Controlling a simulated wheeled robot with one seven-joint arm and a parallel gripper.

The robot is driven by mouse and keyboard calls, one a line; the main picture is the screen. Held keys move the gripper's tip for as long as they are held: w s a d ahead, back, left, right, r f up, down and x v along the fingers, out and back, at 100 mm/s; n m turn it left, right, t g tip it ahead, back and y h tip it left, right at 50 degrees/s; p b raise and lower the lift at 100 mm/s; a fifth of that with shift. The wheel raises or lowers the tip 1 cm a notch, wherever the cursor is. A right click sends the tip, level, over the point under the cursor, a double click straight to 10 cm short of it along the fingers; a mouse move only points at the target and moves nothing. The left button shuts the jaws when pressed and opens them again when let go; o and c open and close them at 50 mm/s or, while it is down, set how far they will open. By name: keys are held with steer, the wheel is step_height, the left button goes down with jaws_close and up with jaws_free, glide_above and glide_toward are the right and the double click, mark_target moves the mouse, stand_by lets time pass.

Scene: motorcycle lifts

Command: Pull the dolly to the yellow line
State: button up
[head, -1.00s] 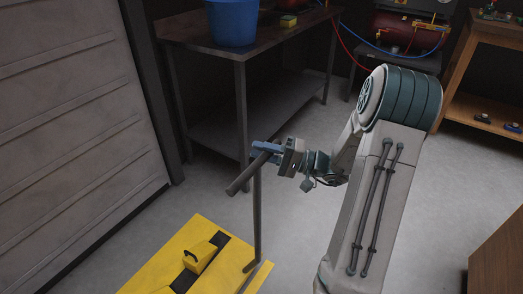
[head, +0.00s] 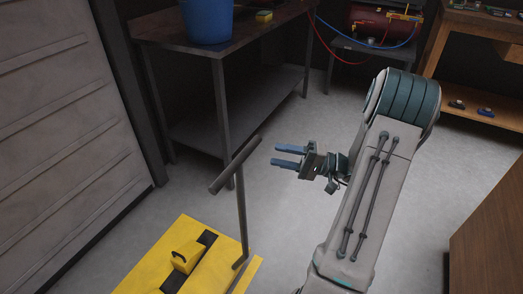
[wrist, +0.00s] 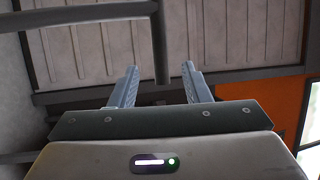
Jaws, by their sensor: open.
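The yellow dolly (head: 215,265) stands on the floor at the lower left of the head view, with its lower part cut off by the frame. Its upright dark post (head: 241,215) carries a dark T-handle bar (head: 235,167). My gripper (head: 274,155) is open and empty, to the right of the handle bar and apart from it. In the wrist view the bar (wrist: 160,45) shows ahead, between the directions of the two open fingers (wrist: 160,70). I cannot make out a separate yellow line on the floor.
A dark workbench (head: 165,27) with a blue bucket (head: 207,20) stands behind the dolly. A ribbed grey door (head: 65,120) is at the left. A wooden shelf (head: 480,110) is at the right back, a brown box (head: 490,235) at the right. Grey floor between is clear.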

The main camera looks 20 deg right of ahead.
steer(key=shift+v, duration=1.7)
steer(key=s+a+r+n+g+h+p, duration=0.2)
steer(key=s+a+r+g+h+p, duration=0.3)
steer(key=a, duration=0.3)
steer(key=s+a+r+n+g+h+p, duration=0.1)
steer(key=s+a+r+g+h+p, duration=0.15)
steer(key=a+r+g+p, duration=0.5)
steer(key=s+a+r+n+t+h+p, duration=0.1)
steer(key=s+r+t+h+p, duration=0.1)
steer(key=r+h, duration=0.3)
steer(key=s+a+r+t+h+p, duration=0.1)
steer(key=s+r+t+h+p, duration=0.2)
steer(key=r, duration=0.4)
steer(key=shift+s+a+n+t+h+p, duration=0.15)
steer(key=shift+s+n+t+h+p, duration=0.35)
steer(key=shift+h+p, duration=0.6)
steer(key=shift+f, duration=0.1)
steer(key=shift+c, duration=0.3)
steer(key=shift+c, duration=0.4)
